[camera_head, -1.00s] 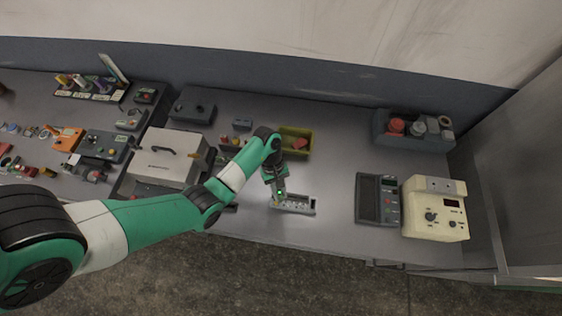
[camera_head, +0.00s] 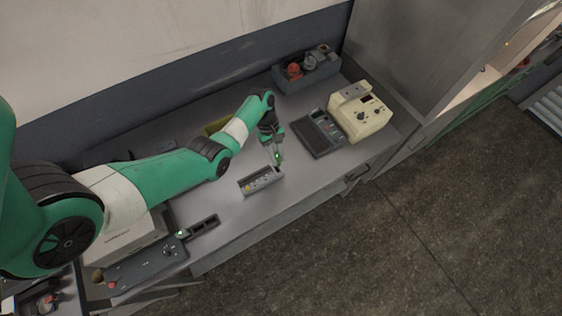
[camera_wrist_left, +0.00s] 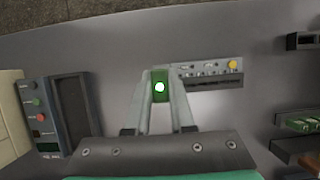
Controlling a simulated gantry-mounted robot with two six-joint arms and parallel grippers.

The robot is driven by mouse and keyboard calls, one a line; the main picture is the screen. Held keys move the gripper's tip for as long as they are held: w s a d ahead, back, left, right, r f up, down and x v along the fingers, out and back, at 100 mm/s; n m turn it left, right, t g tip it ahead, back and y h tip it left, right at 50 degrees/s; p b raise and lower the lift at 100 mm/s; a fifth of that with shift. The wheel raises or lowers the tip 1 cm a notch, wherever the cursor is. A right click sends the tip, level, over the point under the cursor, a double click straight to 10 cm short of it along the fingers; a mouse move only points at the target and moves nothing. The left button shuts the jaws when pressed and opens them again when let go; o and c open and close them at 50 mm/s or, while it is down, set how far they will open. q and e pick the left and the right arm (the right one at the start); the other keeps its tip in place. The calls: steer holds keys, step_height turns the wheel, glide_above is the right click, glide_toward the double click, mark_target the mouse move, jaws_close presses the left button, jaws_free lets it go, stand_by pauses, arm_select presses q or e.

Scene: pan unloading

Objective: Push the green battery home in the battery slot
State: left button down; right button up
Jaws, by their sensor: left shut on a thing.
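My left gripper (camera_head: 277,157) is shut on a small green thing, most likely the green battery (camera_wrist_left: 160,98), which has a bright white spot. In the head view it is close beside the right end of a grey strip-shaped tray (camera_head: 261,181). The left wrist view shows the tray (camera_wrist_left: 207,84) beside the fingertips, with a row of small fittings and a yellow knob. A dark unit with a black recess (camera_head: 201,227) lies farther left; I cannot tell which one is the battery slot. My right gripper is not in view.
A dark keypad device (camera_head: 319,134) and a cream meter box (camera_head: 359,117) stand right of the gripper. A grey bin with round items (camera_head: 306,73) is at the back. An olive bin (camera_head: 214,127) is partly behind my arm.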

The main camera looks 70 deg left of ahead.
arm_select(q)
steer(key=shift+s+a, duration=0.1)
steer(key=shift+a, duration=0.25)
steer(key=shift+f, duration=0.1)
steer(key=shift+f+b, duration=1.6)
steer(key=shift+b, duration=0.05)
steer(key=shift+f+b, duration=0.35)
steer(key=shift+f, duration=0.05)
steer(key=shift+d+f+b, duration=0.1)
steer(key=shift+f+b, duration=1.3)
steer(key=shift+f, duration=0.2)
stand_by(0.4)
steer(key=shift+r, duration=0.15)
steer(key=shift+f, duration=0.2)
stand_by(0.8)
